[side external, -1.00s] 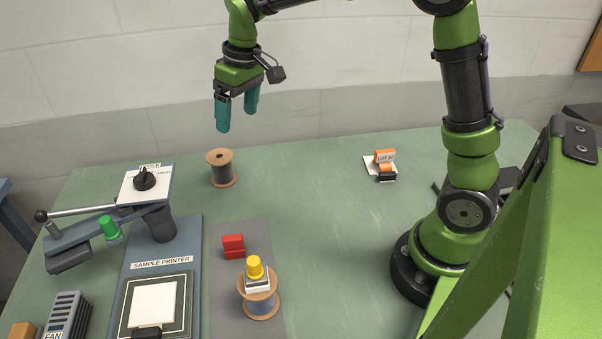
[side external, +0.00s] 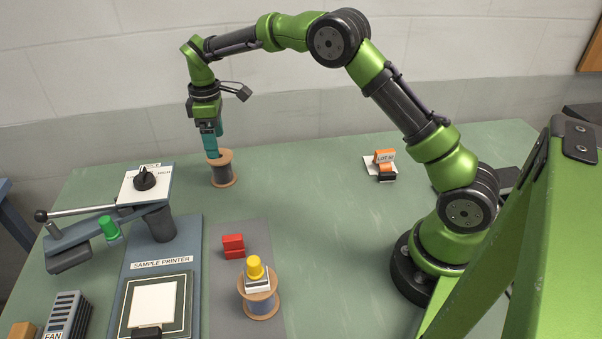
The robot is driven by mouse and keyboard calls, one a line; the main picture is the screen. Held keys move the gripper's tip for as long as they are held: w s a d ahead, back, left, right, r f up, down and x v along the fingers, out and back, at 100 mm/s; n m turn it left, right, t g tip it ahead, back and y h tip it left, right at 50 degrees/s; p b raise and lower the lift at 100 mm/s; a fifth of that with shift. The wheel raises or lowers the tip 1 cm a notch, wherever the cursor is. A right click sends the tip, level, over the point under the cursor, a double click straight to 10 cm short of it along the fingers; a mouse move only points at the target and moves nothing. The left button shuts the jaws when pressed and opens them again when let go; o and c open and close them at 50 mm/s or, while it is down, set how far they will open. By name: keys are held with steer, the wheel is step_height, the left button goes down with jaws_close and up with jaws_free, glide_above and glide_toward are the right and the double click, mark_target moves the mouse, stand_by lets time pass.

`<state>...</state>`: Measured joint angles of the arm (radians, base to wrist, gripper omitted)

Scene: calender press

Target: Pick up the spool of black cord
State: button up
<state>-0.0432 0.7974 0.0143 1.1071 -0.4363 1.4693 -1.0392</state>
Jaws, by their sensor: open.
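The spool of black cord (side external: 224,174) stands upright on the green table near its back edge, with tan flanges and dark cord between them. My gripper (side external: 212,155) points down at the spool's top left, and its teal fingers are open. The fingers overlap the left part of the upper flange in this view. I cannot tell whether they touch it or straddle the spool, since they line up nearly one behind the other.
A second spool (side external: 262,306) with blue-grey cord stands in front, with a yellow-knobbed white block on it. Red blocks (side external: 233,246) lie nearby. An orange lot-labelled item (side external: 384,158) sits right. The middle table is clear.

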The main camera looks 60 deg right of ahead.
mark_target(221, 164)
step_height(221, 164, down, 9)
steer(key=shift+d+r, duration=0.1)
steer(key=shift+r, duration=0.05)
steer(key=c, duration=0.8)
